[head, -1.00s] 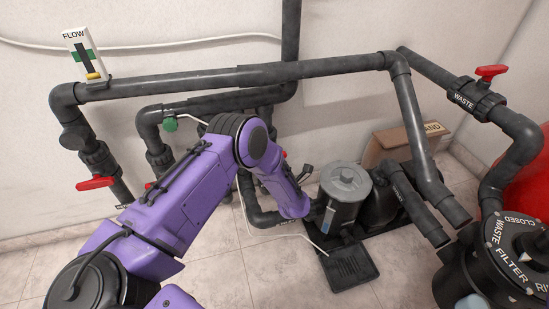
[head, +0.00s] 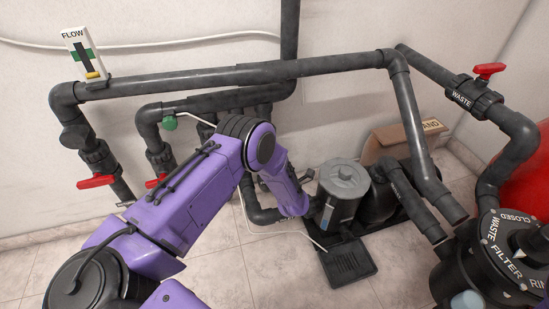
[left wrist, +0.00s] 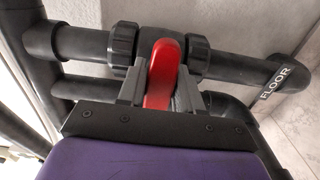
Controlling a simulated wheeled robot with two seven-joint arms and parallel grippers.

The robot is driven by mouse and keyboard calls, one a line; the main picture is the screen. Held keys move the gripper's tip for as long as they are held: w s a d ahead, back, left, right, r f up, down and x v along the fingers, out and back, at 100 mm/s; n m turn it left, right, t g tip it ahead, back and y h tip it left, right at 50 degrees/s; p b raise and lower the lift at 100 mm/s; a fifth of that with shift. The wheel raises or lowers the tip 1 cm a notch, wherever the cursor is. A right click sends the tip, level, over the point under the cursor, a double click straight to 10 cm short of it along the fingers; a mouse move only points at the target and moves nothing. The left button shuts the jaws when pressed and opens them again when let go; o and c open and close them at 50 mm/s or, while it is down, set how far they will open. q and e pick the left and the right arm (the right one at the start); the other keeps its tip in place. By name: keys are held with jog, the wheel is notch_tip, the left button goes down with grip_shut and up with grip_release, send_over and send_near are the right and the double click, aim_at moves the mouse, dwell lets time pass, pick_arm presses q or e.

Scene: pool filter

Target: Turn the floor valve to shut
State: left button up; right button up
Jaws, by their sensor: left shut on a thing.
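In the left wrist view the floor valve's red handle (left wrist: 166,62) stands between the two grey fingers of my left gripper (left wrist: 161,78), which is shut on it. The handle lies roughly crosswise to its dark pipe (left wrist: 237,68), between two black ribbed collars. The white word FLOOR is on the pipe at the right. In the head view my purple left arm hides this gripper and handle. My right gripper is in neither view.
Other red handles show at the left (head: 96,182) and on the waste pipe (head: 490,70). The pump (head: 343,190), a cardboard box (head: 397,137) and the filter valve head (head: 510,250) stand at the right. Pale floor tiles (head: 215,265) are clear in front.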

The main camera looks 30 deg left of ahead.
pick_arm(q)
jog(key=shift+s+f, duration=0.1)
jog(key=o, duration=1)
jog(key=shift+c, duration=0.2)
jog(key=p+v, duration=0.2)
jog(key=v, duration=0.8)
jog(key=shift+s+d, duration=0.2)
